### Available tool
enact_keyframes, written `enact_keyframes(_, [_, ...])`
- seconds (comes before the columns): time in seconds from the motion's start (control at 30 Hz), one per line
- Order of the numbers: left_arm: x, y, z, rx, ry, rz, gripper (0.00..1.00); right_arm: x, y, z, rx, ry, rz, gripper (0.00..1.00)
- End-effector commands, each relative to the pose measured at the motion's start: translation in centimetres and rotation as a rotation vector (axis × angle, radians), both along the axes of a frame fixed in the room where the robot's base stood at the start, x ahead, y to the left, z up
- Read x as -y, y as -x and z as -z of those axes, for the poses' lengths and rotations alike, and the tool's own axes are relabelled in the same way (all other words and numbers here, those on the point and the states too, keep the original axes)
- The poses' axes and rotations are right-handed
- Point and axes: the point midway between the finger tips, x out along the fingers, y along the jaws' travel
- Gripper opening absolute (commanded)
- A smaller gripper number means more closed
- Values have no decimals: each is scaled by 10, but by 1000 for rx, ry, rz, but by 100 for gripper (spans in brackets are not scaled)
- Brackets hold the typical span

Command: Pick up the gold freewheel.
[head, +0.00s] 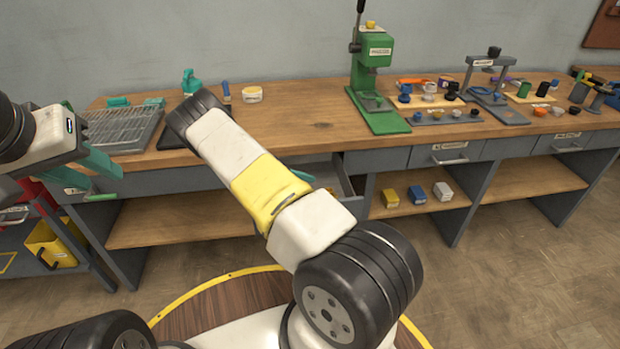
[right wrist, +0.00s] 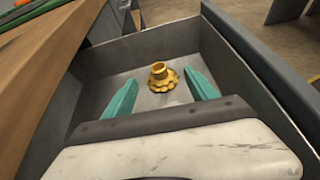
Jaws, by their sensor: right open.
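The gold freewheel (right wrist: 162,79) lies on the floor of an open grey drawer, its toothed rim down and its narrower collar up. My right gripper (right wrist: 162,88) is open and empty, its two teal fingers apart inside the drawer's outline. In the right wrist view the freewheel shows between and slightly beyond the fingertips; no contact is visible.
A wire rack (head: 120,128) stands at the left, a green press (head: 375,85) in the middle. Small parts lie further right. The lower shelf holds small boxes (head: 417,194).

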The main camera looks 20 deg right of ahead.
Motion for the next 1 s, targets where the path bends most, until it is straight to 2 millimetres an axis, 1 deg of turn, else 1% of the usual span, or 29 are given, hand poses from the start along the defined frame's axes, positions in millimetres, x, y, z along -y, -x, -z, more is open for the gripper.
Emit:
enact_keyframes(0.03, [0,0,0,0,0,0,36,1,-1,5,-14,15,-16,67])
enact_keyframes(0.1, [0,0,0,0,0,0,36,4,-1,9,-26,27,-26,67])
enact_keyframes(0.3, [0,0,0,0,0,0,36,23,4,18,-30,31,-30,67])
enact_keyframes(0.47, [0,0,0,0,0,0,36,35,7,23,-30,29,-29,67])
enact_keyframes(0.6, [0,0,0,0,0,0,36,54,12,31,-31,29,-27,67])
enact_keyframes(0.73, [0,0,0,0,0,0,36,69,15,38,-30,28,-28,67])
enact_keyframes(0.8, [0,0,0,0,0,0,36,72,16,39,-29,28,-29,67])
enact_keyframes(0.97, [0,0,0,0,0,0,36,72,16,38,-29,28,-29,67])
enact_keyframes(1.0, [0,0,0,0,0,0,36,72,16,38,-29,28,-29,61])
